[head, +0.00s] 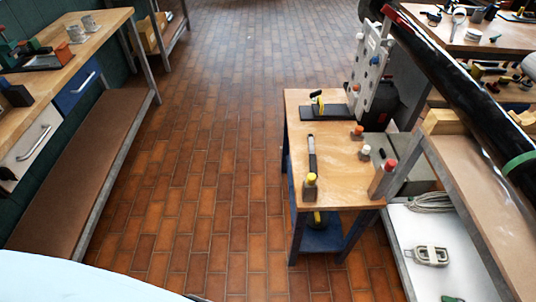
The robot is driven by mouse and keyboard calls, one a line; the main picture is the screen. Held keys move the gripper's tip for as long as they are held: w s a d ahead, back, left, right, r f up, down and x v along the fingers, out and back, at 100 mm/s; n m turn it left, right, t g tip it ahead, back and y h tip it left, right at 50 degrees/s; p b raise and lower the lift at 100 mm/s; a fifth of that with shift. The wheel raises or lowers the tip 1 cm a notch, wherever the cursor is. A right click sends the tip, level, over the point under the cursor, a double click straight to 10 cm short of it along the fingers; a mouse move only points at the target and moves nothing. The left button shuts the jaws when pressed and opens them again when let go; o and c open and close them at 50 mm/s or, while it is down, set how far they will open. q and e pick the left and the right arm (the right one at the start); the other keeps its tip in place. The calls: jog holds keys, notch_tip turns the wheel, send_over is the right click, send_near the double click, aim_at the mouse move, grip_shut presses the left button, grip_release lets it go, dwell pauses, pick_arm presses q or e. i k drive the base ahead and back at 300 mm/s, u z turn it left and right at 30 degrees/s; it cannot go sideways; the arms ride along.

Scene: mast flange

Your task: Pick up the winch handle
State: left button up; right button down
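A winch handle, as best I can tell, lies on the small wooden-topped table (337,190) at right of centre. It is a dark bar (312,155) running front to back, with a yellow-topped block-like end (310,187) near the table's front left. It is small in the picture, so its details are unclear. Nothing covers it. Neither of my grippers shows in the head view.
Behind the bar are a black plate (325,112) with a yellow-black part and a white perforated panel (369,72). Several small capped pieces stand to its right. A long black mast (455,85) slants across the right. The tiled floor (215,150) left of the table is clear.

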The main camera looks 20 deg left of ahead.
aim_at(313, 166)
jog(key=u, duration=0.2)
jog(key=i, duration=0.5)
jog(key=u, duration=3.2)
jog(key=k, duration=0.8)
jog(key=z, duration=1.25)
